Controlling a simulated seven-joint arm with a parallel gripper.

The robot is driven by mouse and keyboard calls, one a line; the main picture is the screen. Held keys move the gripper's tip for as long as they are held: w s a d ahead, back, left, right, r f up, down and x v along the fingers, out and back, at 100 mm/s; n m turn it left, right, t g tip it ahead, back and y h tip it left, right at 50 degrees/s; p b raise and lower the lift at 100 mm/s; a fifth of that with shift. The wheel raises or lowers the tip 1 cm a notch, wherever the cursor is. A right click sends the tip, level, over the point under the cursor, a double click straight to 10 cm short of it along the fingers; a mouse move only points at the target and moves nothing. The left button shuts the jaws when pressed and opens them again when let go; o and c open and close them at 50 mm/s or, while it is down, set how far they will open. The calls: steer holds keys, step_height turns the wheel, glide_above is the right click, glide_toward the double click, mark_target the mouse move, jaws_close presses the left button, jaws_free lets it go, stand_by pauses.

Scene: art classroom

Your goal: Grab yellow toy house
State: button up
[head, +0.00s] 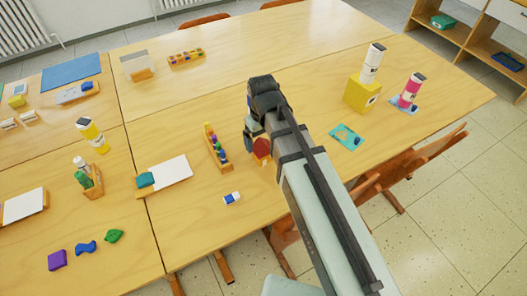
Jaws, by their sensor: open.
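My arm reaches in from the lower right, and my gripper (254,133) hangs over the middle of the front table, pointing down. Its jaws are open, though the fingertips are small and partly hidden by the arm. A small red and orange piece (262,149) shows right beside the gripper; its full shape is hidden and I cannot tell whether they touch. I cannot clearly pick out a yellow toy house. A yellow box (360,96) with a dark round mark stands to the right, apart from the gripper, with a white bottle (373,62) on top.
A rack of coloured pegs (216,147) stands just left of the gripper. A blue and white block (232,198) lies in front. A pink bottle (410,92) and a teal card (346,136) are right. The table behind the gripper (230,85) is mostly clear.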

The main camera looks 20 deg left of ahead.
mark_target(263, 150)
steer(key=shift+f, duration=2.95)
steer(key=c, duration=0.9)
